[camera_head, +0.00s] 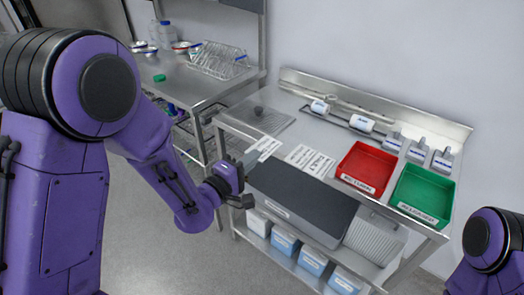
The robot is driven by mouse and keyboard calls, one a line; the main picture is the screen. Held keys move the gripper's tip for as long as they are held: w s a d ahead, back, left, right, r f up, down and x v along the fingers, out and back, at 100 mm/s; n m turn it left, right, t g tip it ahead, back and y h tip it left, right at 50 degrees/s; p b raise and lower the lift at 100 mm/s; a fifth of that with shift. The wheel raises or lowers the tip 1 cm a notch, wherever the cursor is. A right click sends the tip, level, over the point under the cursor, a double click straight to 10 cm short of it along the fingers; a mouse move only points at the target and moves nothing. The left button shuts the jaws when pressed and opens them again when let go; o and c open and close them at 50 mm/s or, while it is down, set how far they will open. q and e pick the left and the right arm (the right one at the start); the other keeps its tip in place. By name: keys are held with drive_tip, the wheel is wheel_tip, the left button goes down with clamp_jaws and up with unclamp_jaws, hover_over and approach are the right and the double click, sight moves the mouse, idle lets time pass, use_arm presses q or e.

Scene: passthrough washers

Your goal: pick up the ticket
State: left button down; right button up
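Two white printed sheets lie flat on the steel table, and I cannot tell which is the ticket. The larger sheet (310,160) lies left of the red tray. The smaller sheet (264,147) lies further left, just beyond my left gripper. My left gripper (247,181) is at the table's front left edge, beside the dark grey flat panel. Its fingers look spread apart with nothing between them. My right gripper is out of the frame; only part of my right arm shows at the lower right.
A red tray (367,168) and a green tray (423,194) stand on the right of the table. White cylinders (362,123) lie along the back. A dark panel (300,200) covers the front. Blue bins (285,241) sit below. Another table (185,85) holds a wire rack.

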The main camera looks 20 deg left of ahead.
use_arm(q)
drive_tip(key=s, duration=0.1)
drive_tip(key=s+a+r+p, duration=0.1)
drive_tip(key=s, duration=0.1)
drive_tip(key=s+p, duration=0.1)
drive_tip(key=shift+s+a+r, duration=0.2)
drive_tip(key=shift+a+r, duration=0.05)
drive_tip(key=shift+r, duration=0.05)
idle(0.5)
